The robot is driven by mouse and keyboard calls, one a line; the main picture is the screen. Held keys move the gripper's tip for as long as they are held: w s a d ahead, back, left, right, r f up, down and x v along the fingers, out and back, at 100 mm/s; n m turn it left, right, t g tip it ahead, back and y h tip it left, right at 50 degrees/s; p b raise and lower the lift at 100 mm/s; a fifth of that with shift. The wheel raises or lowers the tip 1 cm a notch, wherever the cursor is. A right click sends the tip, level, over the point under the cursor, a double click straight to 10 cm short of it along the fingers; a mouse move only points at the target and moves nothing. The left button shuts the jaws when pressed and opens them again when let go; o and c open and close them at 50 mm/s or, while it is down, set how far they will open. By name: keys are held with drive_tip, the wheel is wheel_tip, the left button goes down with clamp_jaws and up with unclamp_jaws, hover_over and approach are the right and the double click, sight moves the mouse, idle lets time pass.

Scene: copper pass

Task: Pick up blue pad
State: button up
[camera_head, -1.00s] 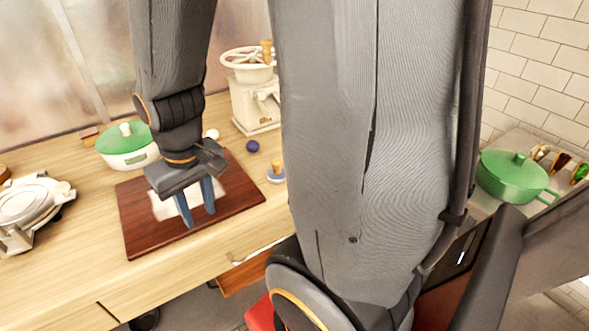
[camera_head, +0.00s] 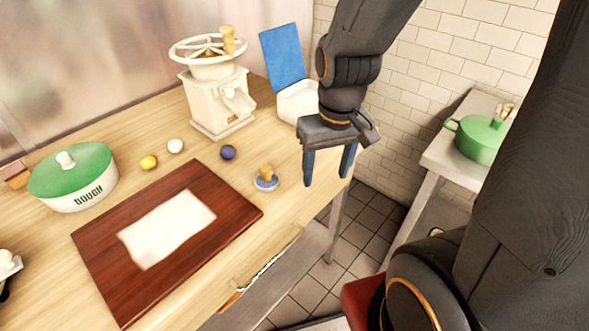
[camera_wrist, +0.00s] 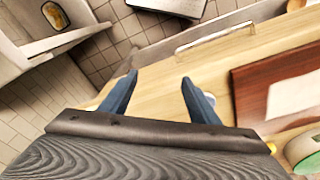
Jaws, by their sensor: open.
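Two blue things show in the head view, and I cannot tell which is the blue pad. One is a flat blue rectangle (camera_head: 282,57), standing tilted behind a white container (camera_head: 297,101) at the table's far right end. The other is a small round blue-rimmed piece (camera_head: 265,183) with a wooden knob, near the front edge. My gripper (camera_head: 327,172) is open and empty, its two blue fingers pointing down at the table's right edge. It is right of the knobbed piece and in front of the white container. The wrist view shows the open fingers (camera_wrist: 157,82) with nothing between them.
A dark wooden board (camera_head: 110,285) with a white sheet (camera_head: 168,228) lies at the front left. A cream grinder (camera_head: 215,95), a green-lidded pot (camera_head: 72,180) and small balls stand behind it. A green pan (camera_head: 480,140) is on a side counter at right.

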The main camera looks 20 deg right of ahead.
sight(267, 167)
drive_tip(key=shift+o, duration=1)
drive_tip(key=shift+w+r+n, duration=0.1)
drive_tip(key=shift+w+n, duration=0.15)
drive_tip(key=shift+n, duration=0.25)
drive_tip(key=w+a+n, duration=0.1)
drive_tip(key=n, duration=0.1)
drive_tip(key=w+a+n, duration=0.1)
drive_tip(key=n, duration=0.2)
drive_tip(key=w+a+r+n+y, duration=0.1)
drive_tip(key=n, duration=0.1)
drive_tip(key=shift+w+a+n+g, duration=0.1)
drive_tip(key=shift+a+n+g, duration=0.2)
drive_tip(key=shift+g, duration=0.1)
drive_tip(key=w+a+n, duration=0.1)
drive_tip(key=a+n, duration=0.1)
drive_tip(key=n, duration=0.1)
drive_tip(key=w+a+r+n+y, duration=0.1)
drive_tip(key=a+n, duration=0.1)
drive_tip(key=n, duration=0.2)
drive_tip(key=w+a+n+g+y+p, duration=0.1)
drive_tip(key=w+a+n, duration=0.1)
drive_tip(key=n, duration=0.1)
drive_tip(key=shift+a+r+n, duration=0.1)
drive_tip(key=shift+r+n, duration=0.25)
drive_tip(key=shift+n, duration=0.05)
drive_tip(key=shift+a+f, duration=0.2)
drive_tip(key=shift+f, duration=0.3)
drive_tip(key=shift+p+x, duration=1.45)
drive_tip(key=shift+x, duration=1.9)
drive_tip(key=shift+w, duration=0.15)
